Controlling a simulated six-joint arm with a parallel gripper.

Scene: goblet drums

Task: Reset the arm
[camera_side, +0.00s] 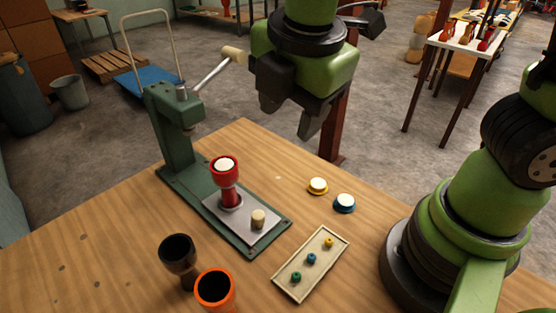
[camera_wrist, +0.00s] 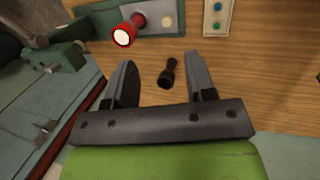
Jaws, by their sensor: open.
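My gripper (camera_side: 287,122) hangs high above the far side of the wooden table in the side view, jaws apart and empty. In the wrist view both fingers of my gripper (camera_wrist: 160,58) are spread, with nothing held between them. A dark goblet drum (camera_wrist: 168,72) shows between them, well below on the table; it stands upright at the front in the side view (camera_side: 178,256). A red goblet drum (camera_side: 225,178) with a white head stands upright on the press's metal plate (camera_side: 262,232), away from my gripper.
A green lever press (camera_side: 170,130) rises at the table's left. An orange-rimmed drum (camera_side: 215,289) stands in front. A yellow-edged disc (camera_side: 317,186) and a blue-edged disc (camera_side: 344,203) lie right of the press. A shallow tray (camera_side: 323,272) holds three coloured pieces.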

